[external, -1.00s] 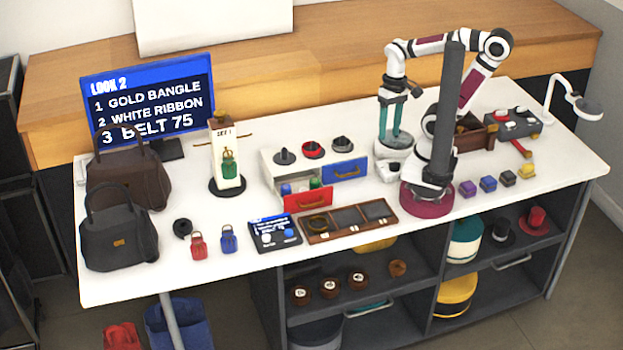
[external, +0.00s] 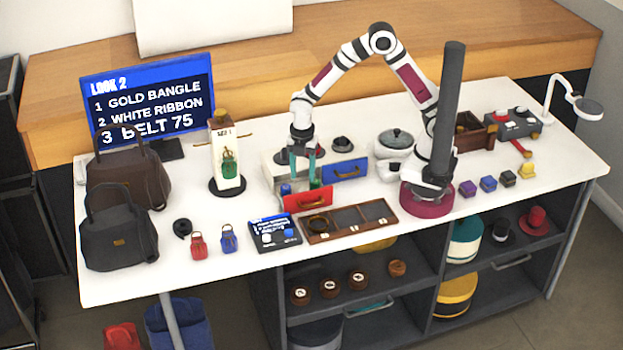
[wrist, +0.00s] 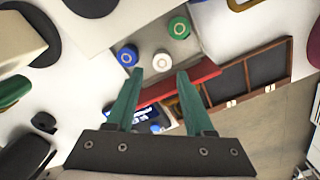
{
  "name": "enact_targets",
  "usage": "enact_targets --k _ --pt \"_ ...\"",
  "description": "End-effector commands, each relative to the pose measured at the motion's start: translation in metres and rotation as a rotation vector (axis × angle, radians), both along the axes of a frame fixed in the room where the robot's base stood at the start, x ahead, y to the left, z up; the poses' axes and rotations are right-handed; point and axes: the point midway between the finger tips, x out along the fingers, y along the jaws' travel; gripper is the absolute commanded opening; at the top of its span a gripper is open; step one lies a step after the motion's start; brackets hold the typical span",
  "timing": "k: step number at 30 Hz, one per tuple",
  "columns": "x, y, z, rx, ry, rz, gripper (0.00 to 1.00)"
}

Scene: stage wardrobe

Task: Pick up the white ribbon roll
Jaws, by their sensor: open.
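The white ribbon roll (wrist: 162,61) lies in the open red-fronted drawer (external: 307,198). In the wrist view a blue roll (wrist: 128,56) is to its left and a green roll (wrist: 179,28) above and to its right. My gripper (wrist: 164,73) is open and empty, with its teal fingertips spread either side of the white roll's lower edge in the picture; their height above it is hard to judge. In the external view my gripper (external: 303,180) hangs over this drawer, and I cannot make out the white roll there.
A blue-fronted drawer (external: 345,171) is also open beside it. A brown compartment tray (external: 372,228) and a dark panel (external: 268,246) stand in front. A mannequin-like stand (external: 227,185) is to the left. White table is clear between them.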

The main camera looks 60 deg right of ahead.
Motion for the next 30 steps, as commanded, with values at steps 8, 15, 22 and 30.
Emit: enact_targets --k 8,15,22,30 --pt "-0.004 -0.001 -0.047 -0.002 0.003 -0.003 0.53" --pt "-0.003 0.000 -0.060 0.000 -0.002 -0.003 0.53" --pt "-0.003 0.000 -0.060 0.000 -0.002 -0.003 0.26" --pt "-0.003 0.000 -0.059 0.000 -0.002 -0.004 0.00"
